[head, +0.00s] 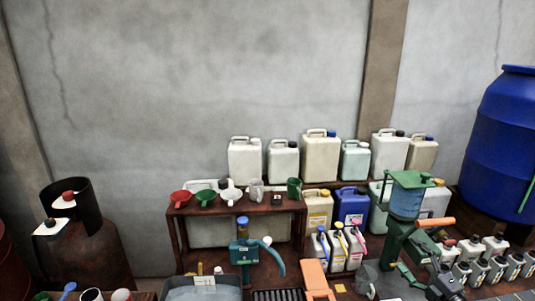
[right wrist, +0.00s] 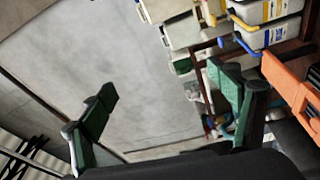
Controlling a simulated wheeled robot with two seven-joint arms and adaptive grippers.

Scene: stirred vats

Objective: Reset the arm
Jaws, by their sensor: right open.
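My right gripper (head: 400,256) is at the lower right of the head view, in front of the workbench items. In the right wrist view its two green-padded fingers (right wrist: 165,112) stand wide apart with nothing between them. Behind the fingers is mostly bare grey wall. My left gripper does not show in either view.
A green frame with a blue vessel (head: 405,203) stands just behind my right gripper. Pump-top jugs (head: 338,248) stand left of it, small bottles (head: 470,270) right. An orange object (head: 316,279) and a teal hand pump (head: 243,252) are further left. A blue drum (head: 500,140) stands far right.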

